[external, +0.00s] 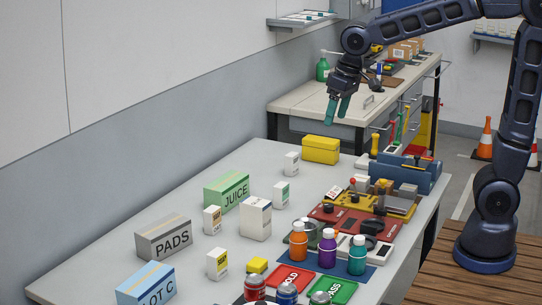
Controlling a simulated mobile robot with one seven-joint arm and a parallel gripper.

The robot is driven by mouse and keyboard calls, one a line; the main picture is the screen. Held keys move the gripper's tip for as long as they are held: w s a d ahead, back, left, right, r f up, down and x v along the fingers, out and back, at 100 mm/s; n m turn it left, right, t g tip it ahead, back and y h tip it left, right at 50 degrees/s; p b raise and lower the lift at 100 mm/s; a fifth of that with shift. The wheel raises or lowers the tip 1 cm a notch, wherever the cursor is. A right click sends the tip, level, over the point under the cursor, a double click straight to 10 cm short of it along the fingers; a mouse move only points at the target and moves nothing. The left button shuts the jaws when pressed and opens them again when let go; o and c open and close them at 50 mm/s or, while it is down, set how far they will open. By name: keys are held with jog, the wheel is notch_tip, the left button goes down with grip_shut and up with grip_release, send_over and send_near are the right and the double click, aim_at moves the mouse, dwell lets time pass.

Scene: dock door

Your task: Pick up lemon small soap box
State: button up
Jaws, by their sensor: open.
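Several small white cartons stand upright on the grey table (330,190). One at the front left has a yellow label (217,264), and another behind it has an orange-yellow label (212,220). Two more, with greyish (291,164) and green (281,195) labels, stand farther back. The print is too small to tell which is the lemon soap box. My gripper (337,117) has its green fingers apart and empty, pointing down, high above the far end of the table, away from all these cartons.
A yellow box (320,150) stands below my gripper. Boxes marked JUICE (227,190), PADS (164,238) and LOT C (146,285) line the left side. A taller white carton (256,217) stands mid-table. Bottles (327,248), trays and a blue toolbox (405,172) crowd the right.

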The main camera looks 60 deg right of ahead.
jog(key=w+a+f+g, duration=0.1)
jog(key=w+a+f, duration=0.3)
jog(key=w+a, duration=0.4)
jog(key=g, duration=0.2)
send_near(217, 264)
jog(key=d, duration=0.1)
jog(key=w+d, duration=0.1)
jog(key=shift+w+d+f+h, duration=0.1)
jog(key=shift+d+f+h, duration=0.1)
jog(key=shift+d+h, duration=0.15)
jog(key=shift+a+f, duration=0.3)
jog(key=shift+f, duration=0.15)
notch_tip(217, 264, down, 10)
jog(key=shift+a+f, duration=0.1)
jog(key=shift+f, duration=0.15)
jog(key=shift+c, duration=0.4)
jog(key=c, duration=1)
